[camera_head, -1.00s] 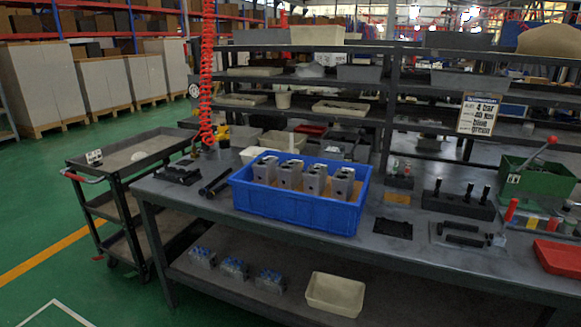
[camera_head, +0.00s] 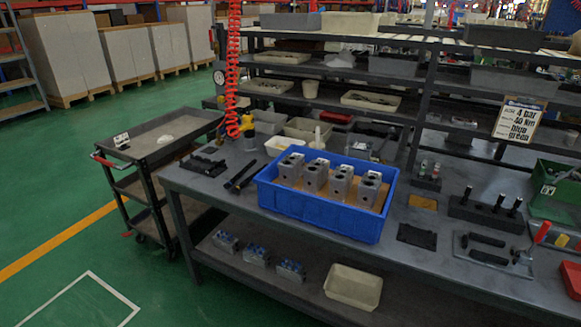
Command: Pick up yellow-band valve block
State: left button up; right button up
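Several grey metal valve blocks (camera_head: 315,175) stand upright in a row inside a blue crate (camera_head: 318,217) on the workbench. Round dark holes show on their tops. I cannot make out a yellow band on any of them from here. More blocks with blue parts on top (camera_head: 256,255) sit on the bench's lower shelf. Neither of my grippers is in the view.
A black cart (camera_head: 160,135) stands to the left. A cream bin (camera_head: 353,286) is on the lower shelf. Green floor is clear at front left.

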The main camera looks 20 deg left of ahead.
aim_at(316, 172)
jog(key=i+j+u, duration=0.2)
jog(key=i+u, duration=0.75)
jog(key=i+l+u, duration=0.15)
jog(key=i+u, duration=0.3)
